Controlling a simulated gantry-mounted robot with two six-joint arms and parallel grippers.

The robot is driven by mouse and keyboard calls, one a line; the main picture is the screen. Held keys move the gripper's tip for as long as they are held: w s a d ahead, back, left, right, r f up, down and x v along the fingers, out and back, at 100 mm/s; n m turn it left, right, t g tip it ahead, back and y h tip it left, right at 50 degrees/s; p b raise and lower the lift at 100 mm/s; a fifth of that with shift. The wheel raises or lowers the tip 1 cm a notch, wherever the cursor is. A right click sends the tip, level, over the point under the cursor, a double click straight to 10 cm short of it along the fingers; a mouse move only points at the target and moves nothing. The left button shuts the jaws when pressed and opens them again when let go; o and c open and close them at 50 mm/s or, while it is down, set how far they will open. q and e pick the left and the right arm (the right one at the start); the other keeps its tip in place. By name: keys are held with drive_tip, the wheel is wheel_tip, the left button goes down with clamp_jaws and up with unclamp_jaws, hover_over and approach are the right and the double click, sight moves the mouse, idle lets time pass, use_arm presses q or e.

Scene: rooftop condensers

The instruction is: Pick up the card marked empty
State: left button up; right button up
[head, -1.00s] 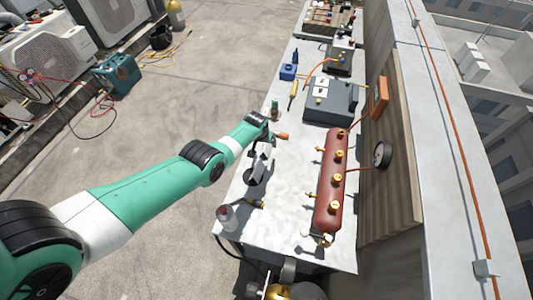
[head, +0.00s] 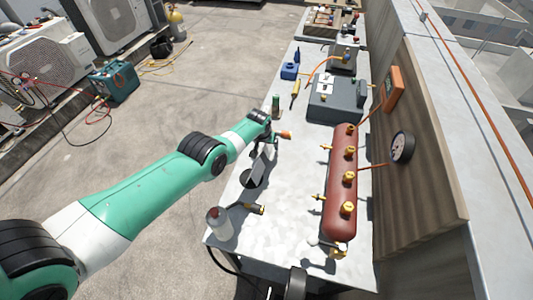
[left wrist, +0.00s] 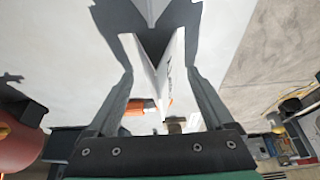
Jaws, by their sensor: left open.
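My left gripper (head: 270,142) points down over the metal table, near its left edge. In the left wrist view its two fingers (left wrist: 160,72) are open and apart, one to each side of a folded white card (left wrist: 143,66). The card has dark marks on its right face, too slanted to read. A second grey-white folded shape (left wrist: 150,10) shows at the top of that view. In the head view a grey upright panel (head: 258,167) stands just below the gripper; I cannot tell which card it is. My right gripper is not in view.
A red cylinder with brass valves (head: 342,190) lies to the right. An orange-tipped item (head: 285,134) is beside the gripper. A grey box (head: 337,98) is further back.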

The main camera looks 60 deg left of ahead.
use_arm(q)
clamp_jaws()
idle(0.5)
